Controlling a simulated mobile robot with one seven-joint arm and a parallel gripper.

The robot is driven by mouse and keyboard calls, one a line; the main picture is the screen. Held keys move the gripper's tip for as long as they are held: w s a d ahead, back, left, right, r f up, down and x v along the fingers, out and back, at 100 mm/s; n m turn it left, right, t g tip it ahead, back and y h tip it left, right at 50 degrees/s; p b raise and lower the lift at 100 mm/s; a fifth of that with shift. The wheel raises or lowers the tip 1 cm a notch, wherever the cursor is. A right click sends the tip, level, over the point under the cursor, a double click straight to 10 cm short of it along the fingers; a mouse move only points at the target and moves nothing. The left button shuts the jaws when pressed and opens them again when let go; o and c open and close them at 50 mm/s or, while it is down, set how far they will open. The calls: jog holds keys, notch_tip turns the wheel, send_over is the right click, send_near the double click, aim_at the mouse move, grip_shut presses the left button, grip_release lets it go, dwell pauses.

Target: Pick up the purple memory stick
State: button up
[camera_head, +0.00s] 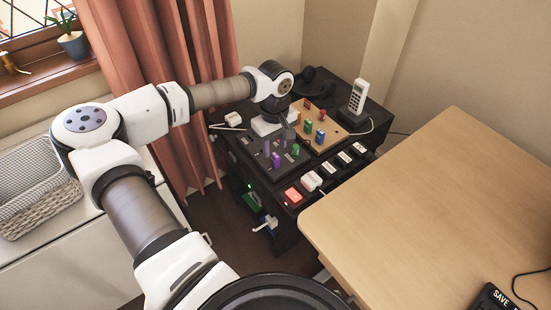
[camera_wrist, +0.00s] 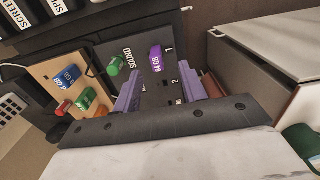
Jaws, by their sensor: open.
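The purple memory stick (camera_wrist: 156,58), marked 64 GB, stands upright in a dark panel (camera_wrist: 140,50) beside the number 1 in the wrist view. In the head view it is the small purple block (camera_head: 276,160) at the front of the dark panel. My gripper (camera_wrist: 160,84) is open, with its two lavender fingers apart and nothing between them. The stick lies just beyond the fingertips in the wrist view, apart from them. In the head view my gripper (camera_head: 275,146) hangs low over the same panel.
A green stick (camera_wrist: 115,65) stands close by on the same panel. A wooden board (camera_head: 323,130) with blue, red, orange and green sticks lies beside it. A white phone (camera_head: 358,96) stands behind. A light wooden desk (camera_head: 440,210) is at the right.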

aim_at(276, 155)
jog(key=shift+w+d+f+p, duration=0.15)
jog(key=shift+f+p, duration=0.3)
jog(key=shift+f, duration=1.1)
jog(key=shift+w+a+f+p, duration=0.15)
jog(key=shift+f+p, duration=0.3)
jog(key=shift+f, duration=1.1)
jog(key=shift+d, duration=0.1)
jog(key=shift+c, duration=0.3)
grip_shut()
